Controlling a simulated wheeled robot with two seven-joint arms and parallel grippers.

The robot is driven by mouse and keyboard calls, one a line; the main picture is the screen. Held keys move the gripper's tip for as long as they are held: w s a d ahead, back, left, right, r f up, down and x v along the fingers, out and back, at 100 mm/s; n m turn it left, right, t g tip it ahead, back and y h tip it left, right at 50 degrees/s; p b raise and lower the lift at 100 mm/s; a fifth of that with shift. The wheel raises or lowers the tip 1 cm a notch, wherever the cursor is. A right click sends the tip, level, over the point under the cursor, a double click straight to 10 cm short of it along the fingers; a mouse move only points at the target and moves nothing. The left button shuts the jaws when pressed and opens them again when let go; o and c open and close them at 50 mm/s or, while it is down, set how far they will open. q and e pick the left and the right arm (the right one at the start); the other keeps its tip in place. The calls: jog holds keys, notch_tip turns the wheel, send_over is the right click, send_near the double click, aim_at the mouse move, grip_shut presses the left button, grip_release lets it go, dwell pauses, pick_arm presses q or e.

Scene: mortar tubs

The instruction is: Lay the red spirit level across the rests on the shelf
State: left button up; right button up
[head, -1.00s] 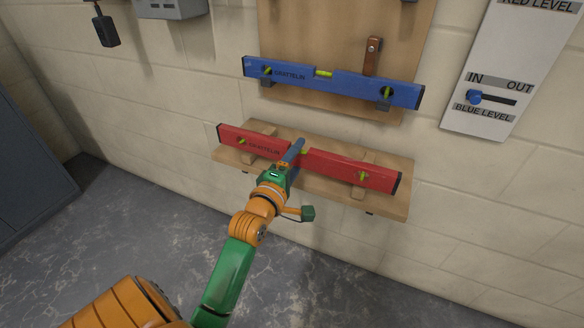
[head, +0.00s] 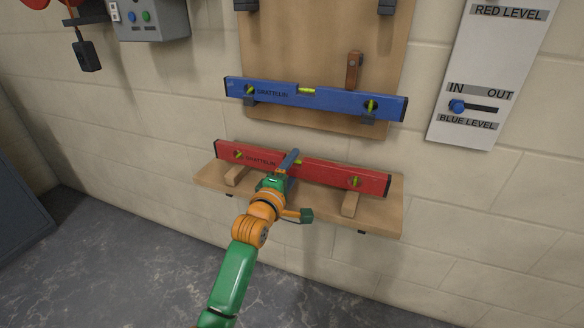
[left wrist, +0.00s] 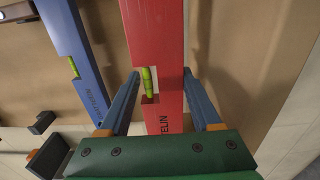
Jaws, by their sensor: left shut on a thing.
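The red spirit level (head: 330,173) is in the grip of my left gripper (head: 292,156), held near its middle. The level runs lengthwise along the wooden shelf (head: 283,205), its left end a little higher in the picture. Two wooden rests, the left (head: 236,176) and the right (head: 350,204), show below the level in the head view. I cannot tell whether it touches them. In the left wrist view the fingers stand either side of the red level (left wrist: 155,40), by its yellow-green vial. My right gripper is not in view.
A blue level (head: 330,99) sits on brackets on the wooden wall board (head: 320,45), just above the shelf. A white panel (head: 490,70) marked for the red and blue levels is at right. A grey box (head: 150,22) with buttons hangs at upper left.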

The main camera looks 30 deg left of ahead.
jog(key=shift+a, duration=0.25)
pick_arm(q)
jog(key=o, duration=1.6)
jog(key=shift+c, duration=0.2)
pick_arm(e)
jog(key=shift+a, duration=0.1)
pick_arm(q)
jog(key=shift+s, duration=0.1)
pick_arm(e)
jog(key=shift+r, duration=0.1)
pick_arm(q)
jog(key=shift+s+d+r+p, duration=0.15)
jog(key=shift+s+p, duration=0.15)
jog(key=shift+p, duration=0.15)
jog(key=p+v, duration=0.3)
jog(key=v, duration=0.5)
jog(key=shift+s+p, duration=0.15)
jog(key=shift+p, duration=0.2)
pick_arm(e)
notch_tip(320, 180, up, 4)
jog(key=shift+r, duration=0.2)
